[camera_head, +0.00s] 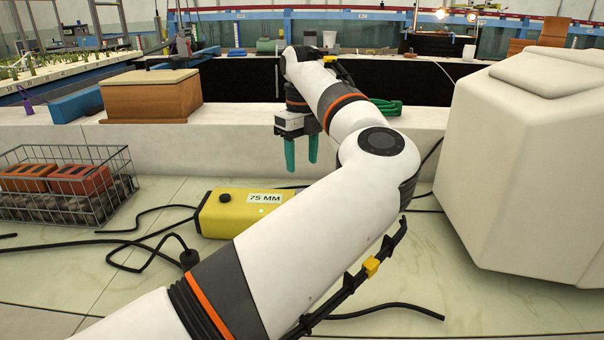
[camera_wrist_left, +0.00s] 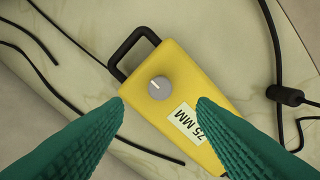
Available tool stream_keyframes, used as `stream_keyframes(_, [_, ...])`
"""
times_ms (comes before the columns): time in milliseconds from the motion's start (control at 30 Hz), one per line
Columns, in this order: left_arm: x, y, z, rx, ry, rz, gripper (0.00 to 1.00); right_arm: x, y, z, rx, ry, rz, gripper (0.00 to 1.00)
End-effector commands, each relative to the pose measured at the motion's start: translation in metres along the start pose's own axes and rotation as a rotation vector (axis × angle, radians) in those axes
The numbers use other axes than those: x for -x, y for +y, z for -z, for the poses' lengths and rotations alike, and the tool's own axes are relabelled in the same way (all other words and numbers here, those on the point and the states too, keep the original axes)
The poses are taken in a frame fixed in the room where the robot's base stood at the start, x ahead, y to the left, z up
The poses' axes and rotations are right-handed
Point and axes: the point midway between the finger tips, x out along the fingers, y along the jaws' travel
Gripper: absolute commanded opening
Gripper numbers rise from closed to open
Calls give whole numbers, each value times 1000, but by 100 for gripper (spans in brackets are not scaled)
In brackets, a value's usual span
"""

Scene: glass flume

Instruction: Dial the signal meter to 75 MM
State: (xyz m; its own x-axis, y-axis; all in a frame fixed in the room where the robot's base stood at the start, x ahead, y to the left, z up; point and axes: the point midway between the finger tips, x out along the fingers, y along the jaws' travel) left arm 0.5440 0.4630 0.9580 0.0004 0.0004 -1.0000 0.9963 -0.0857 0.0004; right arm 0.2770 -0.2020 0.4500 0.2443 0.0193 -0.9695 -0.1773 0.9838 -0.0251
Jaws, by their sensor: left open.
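The yellow signal meter (camera_head: 226,221) lies on the pale tiled floor in the head view, partly hidden by my left arm. Its white label (camera_head: 265,198) reads 75 MM. In the wrist view the meter (camera_wrist_left: 185,72) has a round grey knob (camera_wrist_left: 160,88) with a pale pointer line, and a black loop handle (camera_wrist_left: 129,52) at one end. My left gripper (camera_head: 301,160) has green fingers pointing down, is open, and hangs above and behind the meter. In the wrist view the fingertips (camera_wrist_left: 160,106) frame the knob without touching it. My right gripper is out of view.
A wire basket (camera_head: 70,185) of orange-topped items stands at left. Black cables (camera_head: 150,240) lie around the meter. A large white block (camera_head: 530,160) stands at right. A wooden box (camera_head: 150,95) sits on the white ledge behind.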

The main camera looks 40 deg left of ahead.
Motion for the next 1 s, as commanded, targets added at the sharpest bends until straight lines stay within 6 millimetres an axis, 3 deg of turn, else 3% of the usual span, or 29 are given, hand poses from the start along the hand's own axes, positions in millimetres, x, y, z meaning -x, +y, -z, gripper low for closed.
stream_keyframes(100, [22,0,0,0,0,-1,52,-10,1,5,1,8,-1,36])
stream_keyframes(233, [35,0,0,-1,1,-1,52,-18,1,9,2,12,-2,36])
stream_keyframes(867, [39,0,0,0,0,0,52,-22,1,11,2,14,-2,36])
stream_keyframes(1000, [51,0,0,0,0,0,52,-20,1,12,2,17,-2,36])
